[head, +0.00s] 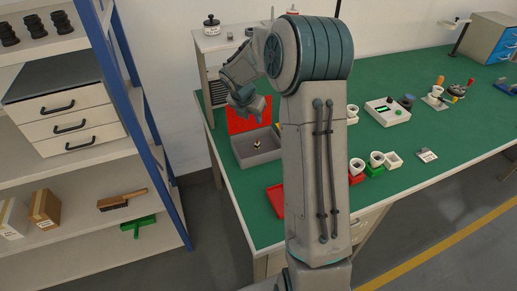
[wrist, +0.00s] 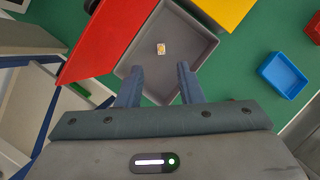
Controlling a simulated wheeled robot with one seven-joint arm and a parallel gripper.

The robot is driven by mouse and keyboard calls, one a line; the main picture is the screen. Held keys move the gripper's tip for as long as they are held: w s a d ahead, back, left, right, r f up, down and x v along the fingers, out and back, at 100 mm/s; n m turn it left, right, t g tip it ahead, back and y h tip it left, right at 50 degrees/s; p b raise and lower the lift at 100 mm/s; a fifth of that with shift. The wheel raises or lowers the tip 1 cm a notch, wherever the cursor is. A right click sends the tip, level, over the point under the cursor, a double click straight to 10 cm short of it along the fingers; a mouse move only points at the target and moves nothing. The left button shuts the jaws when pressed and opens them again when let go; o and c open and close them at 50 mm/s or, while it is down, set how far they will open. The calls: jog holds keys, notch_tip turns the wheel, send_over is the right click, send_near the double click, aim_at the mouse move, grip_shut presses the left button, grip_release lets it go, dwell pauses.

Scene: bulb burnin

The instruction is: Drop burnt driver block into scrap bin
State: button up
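The scrap bin appears to be the grey open bin (head: 270,158) at the table's left end; it also shows in the wrist view (wrist: 195,48). A small pale and yellowish item, possibly the driver block, lies on its floor in the wrist view (wrist: 161,48) and in the head view (head: 257,145). My gripper (head: 247,112) is above the table near the bin's back edge. In the wrist view my gripper (wrist: 160,83) has its two fingers apart with nothing between them, over the near part of the bin. The small item lies beyond the fingertips.
A red panel (wrist: 108,40) borders the bin's left side in the wrist view. A yellow object (wrist: 225,9) and a blue tray (wrist: 283,75) are to the right. A shelf with a blue post (head: 148,125) stands left of the table. Green table surface is bare at the front right.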

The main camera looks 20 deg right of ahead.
jog(key=v, duration=0.5)
dwell(0.3)
jog(key=s+a+r+m+y, duration=0.1)
jog(key=s+a+m, duration=0.2)
jog(key=s+m, duration=0.5)
jog(key=s+a+r+m+y, duration=0.1)
jog(key=s+a+r+m, duration=0.1)
jog(key=s+m, duration=0.7)
jog(key=s+a+r+m+y, duration=0.1)
jog(key=s+a+r+m, duration=0.1)
jog(key=s+m, duration=0.7)
jog(key=s+a, duration=0.1)
jog(key=s, duration=0.5)
jog(key=shift+a+r, duration=0.25)
jog(key=shift+a, duration=0.15)
